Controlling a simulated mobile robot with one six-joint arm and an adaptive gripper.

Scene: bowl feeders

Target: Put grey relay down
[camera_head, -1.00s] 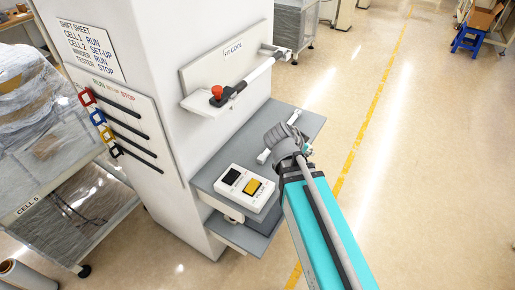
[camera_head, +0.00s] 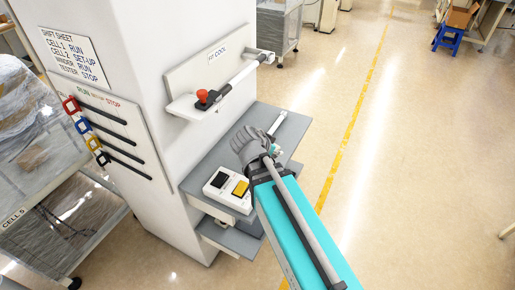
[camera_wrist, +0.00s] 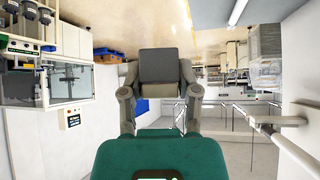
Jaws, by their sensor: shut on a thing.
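My gripper (camera_wrist: 158,74) is shut on the grey relay (camera_wrist: 158,63), a dark grey block held between the two fingertips in the wrist view. The relay is raised in front of the camera, and I see no surface touching it. In the head view my arm reaches in from the lower right over a grey shelf (camera_head: 207,163) on a white column. My wrist hides the fingers and the relay there.
Above is a small ledge (camera_head: 185,108) with a red knob (camera_head: 203,96) and a white bar. Open floor (camera_head: 400,150) lies right.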

